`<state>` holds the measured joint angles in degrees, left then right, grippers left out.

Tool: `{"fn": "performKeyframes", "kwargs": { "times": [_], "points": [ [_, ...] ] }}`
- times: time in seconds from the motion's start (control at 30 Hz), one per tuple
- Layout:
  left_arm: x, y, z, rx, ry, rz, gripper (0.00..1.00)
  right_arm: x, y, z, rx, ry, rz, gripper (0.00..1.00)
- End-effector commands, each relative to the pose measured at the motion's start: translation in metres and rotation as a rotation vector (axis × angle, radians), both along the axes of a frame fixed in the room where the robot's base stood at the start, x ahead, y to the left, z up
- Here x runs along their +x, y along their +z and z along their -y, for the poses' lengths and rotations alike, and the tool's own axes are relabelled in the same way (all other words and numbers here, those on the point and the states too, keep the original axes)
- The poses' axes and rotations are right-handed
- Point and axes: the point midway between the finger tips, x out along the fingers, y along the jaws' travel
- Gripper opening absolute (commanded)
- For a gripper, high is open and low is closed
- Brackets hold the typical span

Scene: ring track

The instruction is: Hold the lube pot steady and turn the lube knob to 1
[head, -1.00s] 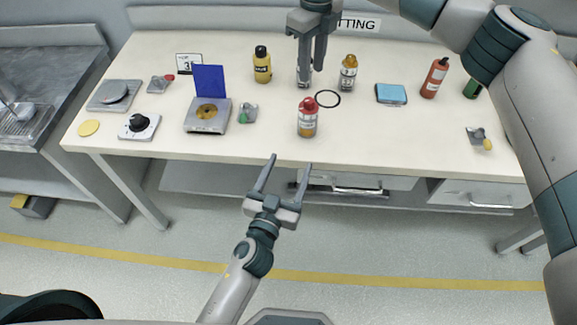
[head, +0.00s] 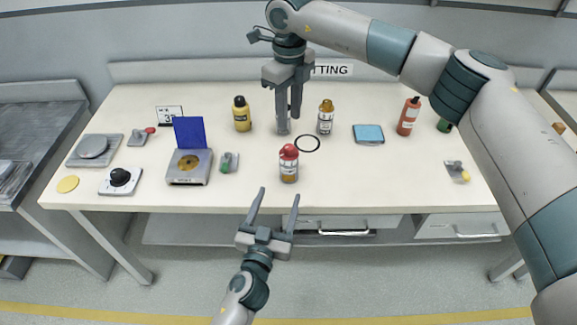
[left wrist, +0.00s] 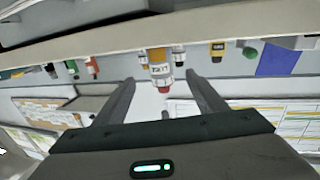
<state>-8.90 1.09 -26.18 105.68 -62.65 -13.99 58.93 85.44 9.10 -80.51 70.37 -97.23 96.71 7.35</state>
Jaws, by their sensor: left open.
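A small pot (head: 289,172) with amber contents, a white label and a red knob-like top (head: 289,151) stands upright near the table's front edge; it looks like the lube pot with its knob. It shows upside down in the left wrist view (left wrist: 160,70), between the finger lines. My left gripper (head: 279,194) is open and empty, in front of the pot and apart from it, with its fingers towards it.
A black dial unit (head: 120,179) and a scale-like box (head: 188,168) stand left. The table front (head: 370,190) right of the pot is clear.

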Motion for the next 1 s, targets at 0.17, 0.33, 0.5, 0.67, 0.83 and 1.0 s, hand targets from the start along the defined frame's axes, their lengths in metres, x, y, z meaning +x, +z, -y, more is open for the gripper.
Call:
{"fn": "performKeyframes", "kwargs": {
  "times": [0.17, 0.33, 0.5, 0.67, 0.83, 1.0],
  "points": [
    [0.029, 0.001, 0.007, 0.002, 0.0, 0.003, 0.65, 0.0, 0.0, 0.0, 0.0, 0.0, 0.0, 0.31],
    [0.056, 0.001, 0.013, 0.002, 0.0, 0.001, 0.65, 0.0, 0.0, 0.0, 0.0, 0.0, 0.0, 0.31],
    [0.083, 0.001, 0.02, 0.002, 0.0, 0.001, 0.65, 0.0, 0.0, 0.0, 0.0, 0.0, 0.0, 0.31],
    [0.105, 0.001, 0.025, 0.002, 0.0, 0.001, 0.65, 0.0, 0.0, 0.0, 0.0, 0.0, 0.0, 0.31],
    [0.121, 0.0, 0.029, 0.001, 0.001, -0.001, 0.65, 0.0, 0.0, 0.0, 0.0, 0.0, 0.0, 0.31],
    [0.127, 0.0, 0.03, 0.001, 0.001, -0.001, 0.65, 0.0, 0.0, 0.0, 0.0, 0.0, 0.0, 0.31]
  ]
}}
